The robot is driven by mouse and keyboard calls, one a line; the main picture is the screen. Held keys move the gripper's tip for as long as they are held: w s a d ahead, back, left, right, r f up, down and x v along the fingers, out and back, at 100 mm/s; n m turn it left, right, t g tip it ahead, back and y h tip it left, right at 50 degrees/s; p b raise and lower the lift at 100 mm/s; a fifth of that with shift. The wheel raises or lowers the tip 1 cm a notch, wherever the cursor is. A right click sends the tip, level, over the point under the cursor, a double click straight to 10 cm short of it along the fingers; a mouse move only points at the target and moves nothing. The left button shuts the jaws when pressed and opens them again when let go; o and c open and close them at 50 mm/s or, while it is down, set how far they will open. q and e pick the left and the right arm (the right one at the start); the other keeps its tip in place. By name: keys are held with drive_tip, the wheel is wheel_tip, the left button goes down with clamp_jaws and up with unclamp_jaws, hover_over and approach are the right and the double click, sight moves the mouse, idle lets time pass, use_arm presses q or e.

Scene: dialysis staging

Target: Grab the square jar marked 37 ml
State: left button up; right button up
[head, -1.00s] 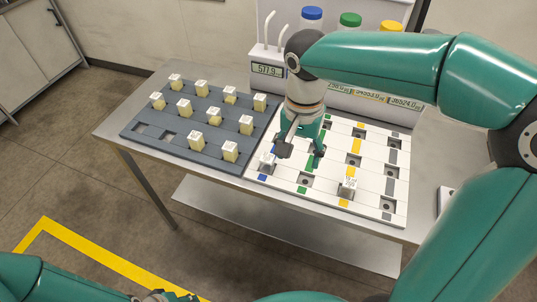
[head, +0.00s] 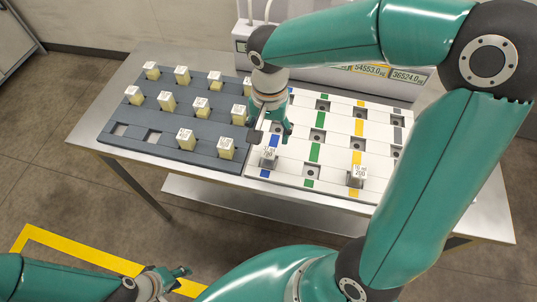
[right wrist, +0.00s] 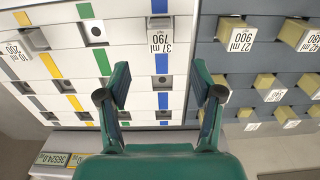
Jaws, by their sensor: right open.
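The square jar marked 37 ml (right wrist: 160,40) stands in the blue-striped column of the white board, its label facing my right wrist camera. In the head view this jar (head: 269,157) is at the board's near left, with a white label top. My right gripper (head: 270,132) is just behind it, over the blue column. In the right wrist view the fingers (right wrist: 162,88) are spread with nothing between them, and the jar is ahead of the gap, apart from them. My left gripper (head: 172,280) is low at the left, away from the table; its opening is unclear.
Another jar (head: 357,176) stands in the white board's (head: 285,177) yellow column. A machine with lit displays (head: 370,69) stands behind. Empty wells lie between.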

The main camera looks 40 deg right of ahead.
sight(268, 152)
wheel_tip(268, 152, down, 9)
drive_tip(key=shift+a+f+p, duration=0.15)
drive_tip(key=shift+p, duration=0.4)
clamp_jaws()
idle(0.4)
